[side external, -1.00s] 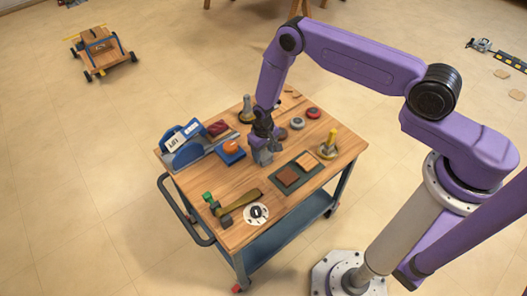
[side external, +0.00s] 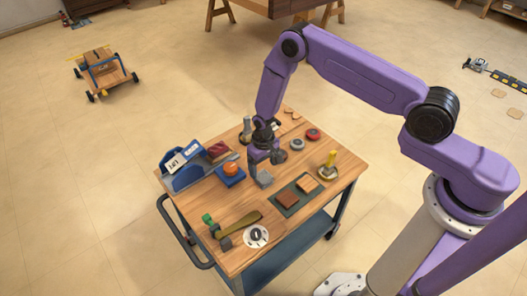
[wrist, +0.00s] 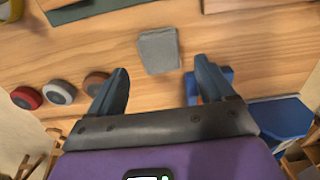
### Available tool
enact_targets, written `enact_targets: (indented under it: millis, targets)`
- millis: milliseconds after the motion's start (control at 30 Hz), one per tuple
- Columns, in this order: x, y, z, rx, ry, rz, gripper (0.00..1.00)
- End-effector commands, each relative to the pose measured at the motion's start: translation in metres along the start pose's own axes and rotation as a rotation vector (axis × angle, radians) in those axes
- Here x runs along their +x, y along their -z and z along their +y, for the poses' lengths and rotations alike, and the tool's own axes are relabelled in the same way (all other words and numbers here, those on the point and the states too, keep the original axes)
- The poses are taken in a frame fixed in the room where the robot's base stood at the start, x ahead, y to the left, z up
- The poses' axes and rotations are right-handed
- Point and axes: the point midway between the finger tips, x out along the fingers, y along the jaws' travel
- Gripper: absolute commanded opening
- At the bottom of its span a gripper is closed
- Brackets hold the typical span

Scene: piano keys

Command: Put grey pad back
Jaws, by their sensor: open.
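The grey pad (side external: 264,179) lies on the wooden cart top, near its middle, left of the dark green tray (side external: 278,196). It shows as a grey, slightly skewed square in the wrist view (wrist: 159,50). My gripper (side external: 262,158) is open and empty close behind the pad. In the wrist view, my gripper (wrist: 160,72) has its two fingers spread wide, with the pad beyond the tips and between their lines. The tray holds a brown pad (side external: 288,199) and a tan pad (side external: 307,184); part of the tray shows at the wrist view's top left (wrist: 80,8).
Red, grey and brown round pucks (wrist: 61,92) stand left of my fingers in the wrist view. A blue block with an orange knob (side external: 231,171) is near the gripper's left. A hammer (side external: 237,226), a white disc (side external: 256,236) and a yellow-handled tool (side external: 328,167) also stand on the cart.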

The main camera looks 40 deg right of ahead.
Motion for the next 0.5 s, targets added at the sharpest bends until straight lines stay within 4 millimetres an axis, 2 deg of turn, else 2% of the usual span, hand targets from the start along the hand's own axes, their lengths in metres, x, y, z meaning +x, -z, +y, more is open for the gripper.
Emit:
enact_targets:
  millis: [200,500]
  targets:
    - [-0.038,0.001,0.000,0.000,0.001,0.002,0.82]
    - [-0.071,0.000,0.000,0.000,0.000,0.001,0.82]
